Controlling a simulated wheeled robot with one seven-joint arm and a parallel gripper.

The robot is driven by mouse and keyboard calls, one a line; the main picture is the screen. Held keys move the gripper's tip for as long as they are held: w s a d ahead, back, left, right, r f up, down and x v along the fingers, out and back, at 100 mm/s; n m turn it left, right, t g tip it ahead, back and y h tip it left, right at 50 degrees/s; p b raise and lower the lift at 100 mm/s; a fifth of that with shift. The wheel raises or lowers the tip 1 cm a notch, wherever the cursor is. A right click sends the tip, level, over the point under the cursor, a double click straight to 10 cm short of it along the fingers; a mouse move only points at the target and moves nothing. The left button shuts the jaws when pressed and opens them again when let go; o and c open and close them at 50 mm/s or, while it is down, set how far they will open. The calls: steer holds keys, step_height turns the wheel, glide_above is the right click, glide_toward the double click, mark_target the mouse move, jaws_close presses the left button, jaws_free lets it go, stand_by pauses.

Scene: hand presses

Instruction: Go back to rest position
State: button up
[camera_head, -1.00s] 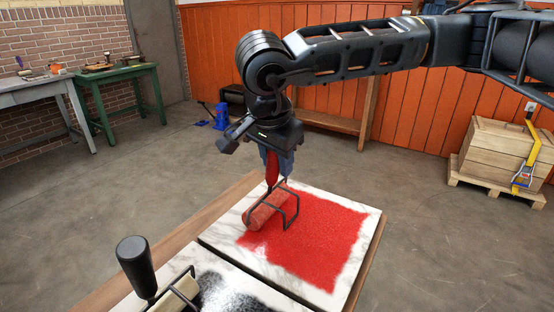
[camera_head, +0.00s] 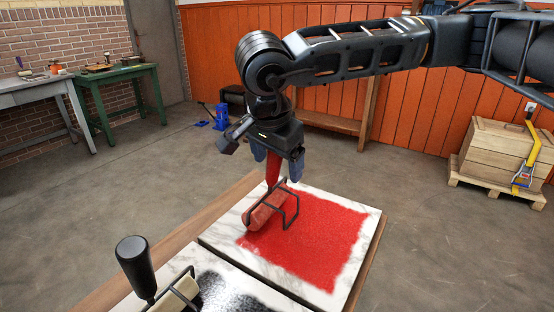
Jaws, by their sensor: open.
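My gripper (camera_head: 276,165) is open in the head view, with its two blue-grey fingers spread on either side of the red handle (camera_head: 272,171) of a roller. The roller's red cylinder (camera_head: 265,207) and black wire frame (camera_head: 291,207) rest on a white marble slab (camera_head: 222,233) with a patch of red ink (camera_head: 319,235). The handle stands upright between the fingers, and I cannot tell whether either finger touches it. My arm reaches in from the upper right.
A wooden crate (camera_head: 495,151) stands at right, a green table (camera_head: 122,73) at back left.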

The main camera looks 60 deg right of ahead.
steer(key=p+v, duration=0.2)
steer(key=v, duration=0.7)
stand_by(0.9)
stand_by(0.6)
